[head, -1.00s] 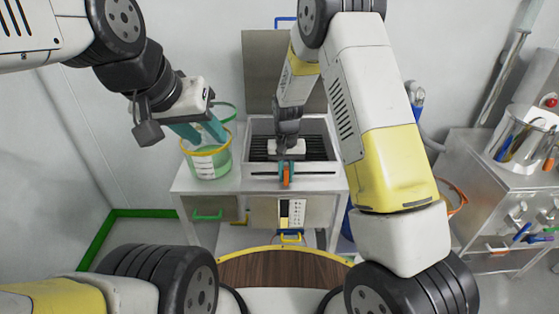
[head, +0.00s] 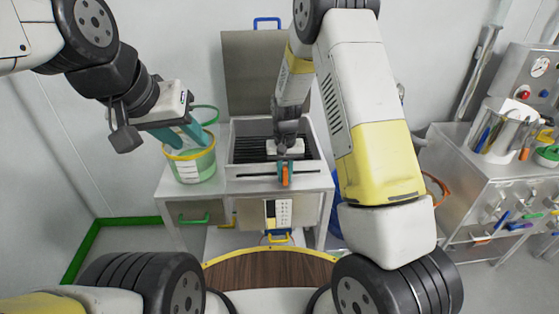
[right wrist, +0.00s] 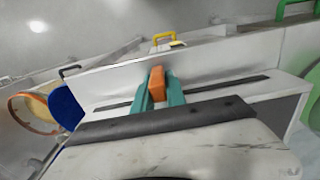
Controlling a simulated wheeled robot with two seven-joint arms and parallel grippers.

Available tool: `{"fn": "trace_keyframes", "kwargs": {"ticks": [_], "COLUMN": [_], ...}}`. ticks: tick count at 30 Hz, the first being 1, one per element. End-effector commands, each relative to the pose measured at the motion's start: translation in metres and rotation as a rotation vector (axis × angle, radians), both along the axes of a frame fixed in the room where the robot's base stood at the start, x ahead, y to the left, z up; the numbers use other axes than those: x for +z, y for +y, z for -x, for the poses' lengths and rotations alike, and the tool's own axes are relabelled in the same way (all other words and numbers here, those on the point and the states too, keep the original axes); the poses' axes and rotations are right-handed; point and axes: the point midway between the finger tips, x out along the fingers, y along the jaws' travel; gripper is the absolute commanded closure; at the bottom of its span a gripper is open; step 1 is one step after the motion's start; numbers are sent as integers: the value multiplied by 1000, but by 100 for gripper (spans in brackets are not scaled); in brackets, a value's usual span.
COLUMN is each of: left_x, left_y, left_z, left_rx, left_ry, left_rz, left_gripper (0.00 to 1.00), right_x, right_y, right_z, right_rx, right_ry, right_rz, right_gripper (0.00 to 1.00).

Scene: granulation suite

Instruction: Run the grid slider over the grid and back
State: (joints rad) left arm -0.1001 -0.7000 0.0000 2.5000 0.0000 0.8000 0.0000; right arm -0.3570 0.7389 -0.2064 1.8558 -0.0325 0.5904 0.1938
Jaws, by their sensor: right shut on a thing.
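The grid slider's orange handle (head: 285,177) stands out from the dark slot (head: 255,176) in the front of a grey metal box (head: 230,150), right of the slot's middle. The dark slatted grid (head: 250,148) shows inside the box, partly hidden by my right wrist. My right gripper (head: 284,166) is shut on the handle. In the right wrist view, the orange handle (right wrist: 158,84) sits between the teal fingers (right wrist: 159,92), with the slot to both sides. My left gripper (head: 195,138) is open and empty above a green bucket with a yellow rim.
The green bucket (head: 190,169) stands on the steel table left of the box. A raised grey lid (head: 262,75) is behind the box. At the right, a steel cabinet (head: 500,190) carries a metal pot (head: 497,130). A yellow-edged wooden surface (head: 270,272) lies in front of me.

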Motion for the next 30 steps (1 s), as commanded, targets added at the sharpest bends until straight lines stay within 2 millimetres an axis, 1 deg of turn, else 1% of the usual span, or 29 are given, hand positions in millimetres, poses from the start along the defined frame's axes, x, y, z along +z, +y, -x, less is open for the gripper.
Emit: {"fn": "trace_keyframes", "kwargs": {"ticks": [1, 30], "left_x": [0, 0], "left_y": [0, 0], "left_z": [0, 0], "left_rx": [0, 0], "left_ry": [0, 0], "left_rz": [0, 0], "left_gripper": [64, 64], "right_x": [2, 2], "right_y": [-5, -83], "right_z": [-3, -5], "right_rx": [-3, -2], "right_ry": [-8, -7], "right_rz": [-1, 0], "right_gripper": [100, 100]}}
